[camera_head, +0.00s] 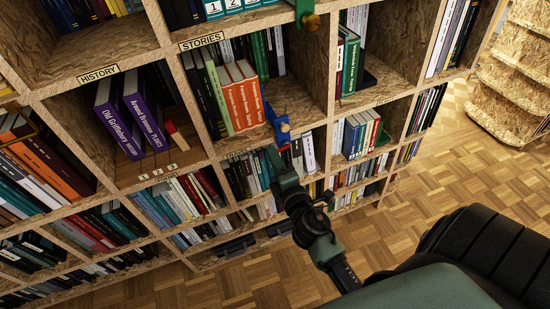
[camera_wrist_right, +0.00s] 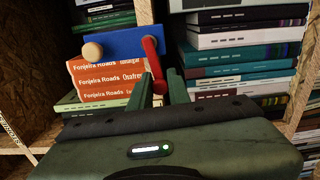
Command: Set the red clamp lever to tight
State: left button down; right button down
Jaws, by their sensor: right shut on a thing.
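A blue clamp (camera_head: 279,122) with a round wooden knob sits at the shelf edge beside orange books. In the right wrist view the blue clamp (camera_wrist_right: 122,44) lies across the top, its knob at the left. The red clamp lever (camera_wrist_right: 152,58) joins its right end and runs down between my fingers. My right gripper (camera_wrist_right: 160,88) is shut on the lower end of the red lever. In the head view my right gripper (camera_head: 274,160) is just below the blue clamp, and the lever is mostly hidden there. My left gripper is not in view.
Another clamp, green with a wooden knob (camera_head: 311,22), is on the shelf above. Wooden dividers and book rows surround my gripper. The parquet floor (camera_head: 440,190) at right is clear.

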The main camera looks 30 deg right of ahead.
jog(key=shift+a+r+m, duration=0.1)
jog(key=shift+r+m, duration=0.3)
jog(key=shift+m, duration=0.6)
jog(key=c, duration=1.4)
grip_release()
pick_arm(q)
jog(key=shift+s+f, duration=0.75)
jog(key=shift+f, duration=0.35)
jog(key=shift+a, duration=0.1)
pick_arm(e)
jog(key=shift+s, duration=0.1)
